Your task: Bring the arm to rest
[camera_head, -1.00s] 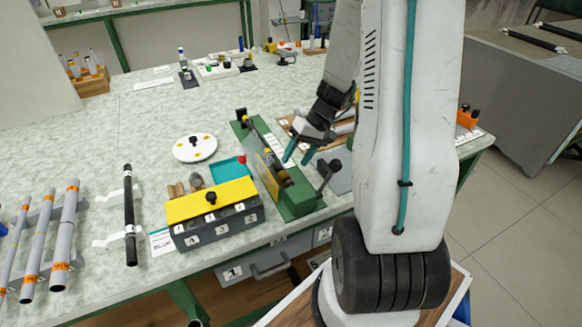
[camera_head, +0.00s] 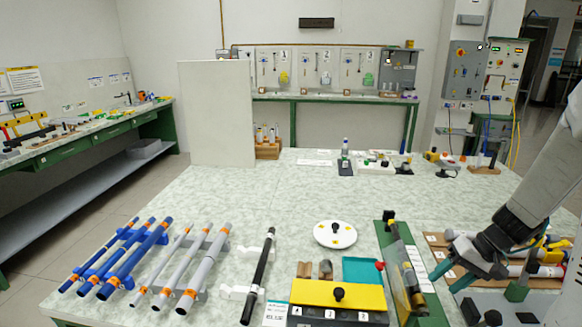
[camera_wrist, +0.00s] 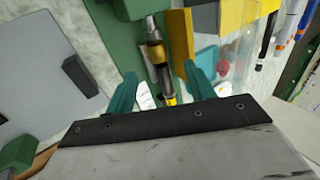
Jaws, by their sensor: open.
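My gripper (camera_head: 451,279) is at the right of the head view, with teal fingers spread and nothing between them. It hangs above the right part of the bench, by the green fixture (camera_head: 386,240) with its clear guard. In the wrist view, the two teal fingers of my gripper (camera_wrist: 160,92) stand apart. Beyond them the green fixture (camera_wrist: 117,40) shows, with a dark and brass-coloured rod (camera_wrist: 154,52). My arm comes in from the right edge of the head view.
A box with a yellow lid (camera_head: 312,293), a white disc (camera_head: 335,234) and a black rod on white supports (camera_head: 259,275) stand left of the fixture. Grey tubes (camera_head: 203,270) and blue tubes (camera_head: 134,260) lie further left. The bench's middle (camera_head: 240,205) is clear.

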